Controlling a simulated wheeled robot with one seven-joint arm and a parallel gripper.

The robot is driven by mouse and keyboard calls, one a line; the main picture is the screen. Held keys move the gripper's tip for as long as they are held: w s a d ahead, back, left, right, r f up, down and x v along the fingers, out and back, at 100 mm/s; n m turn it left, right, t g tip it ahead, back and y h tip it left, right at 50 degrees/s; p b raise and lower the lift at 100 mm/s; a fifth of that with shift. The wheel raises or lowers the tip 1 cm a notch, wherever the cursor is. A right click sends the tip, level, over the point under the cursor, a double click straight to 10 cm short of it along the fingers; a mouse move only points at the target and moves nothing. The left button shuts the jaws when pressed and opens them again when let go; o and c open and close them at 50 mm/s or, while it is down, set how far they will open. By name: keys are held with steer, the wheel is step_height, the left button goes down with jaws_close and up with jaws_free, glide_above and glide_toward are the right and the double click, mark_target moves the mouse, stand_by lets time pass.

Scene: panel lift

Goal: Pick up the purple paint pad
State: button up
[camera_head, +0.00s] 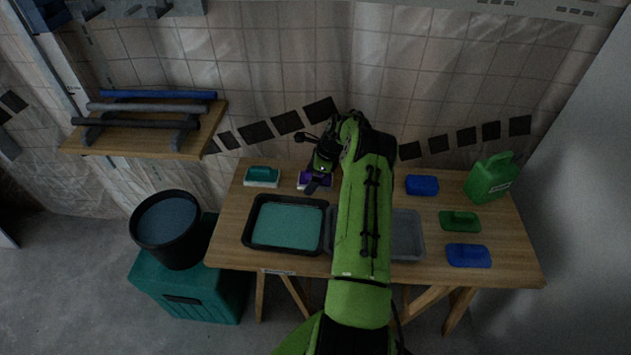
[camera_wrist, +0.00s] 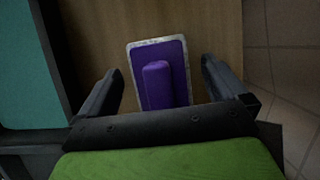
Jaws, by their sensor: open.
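The purple paint pad (camera_head: 304,179) lies on the wooden table near its back edge, partly hidden by my gripper in the head view. In the wrist view the purple pad (camera_wrist: 178,62) shows a white rim and a raised purple handle (camera_wrist: 157,84). My gripper (camera_head: 318,184) is over the pad. In the wrist view my gripper (camera_wrist: 163,82) is open, with one finger on each side of the pad and visible gaps between them. The near end of the pad is hidden by the gripper body.
A black tray with teal paint (camera_head: 255,245) lies in front of the pad. A teal pad (camera_head: 262,176) lies to its left. A grey tray (camera_head: 412,235), blue pads (camera_head: 422,185), a green pad (camera_head: 460,221) and a green jug (camera_head: 490,181) are to the right.

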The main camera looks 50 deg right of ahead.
steer(key=c, duration=1.1)
step_height(320, 180, up, 10)
steer(key=p, duration=0.2)
steer(key=shift+r+p, duration=0.1)
steer(key=shift+p, duration=0.25)
steer(key=shift+c, duration=0.3)
steer(key=o, duration=0.3)
steer(key=shift+c, duration=0.9)
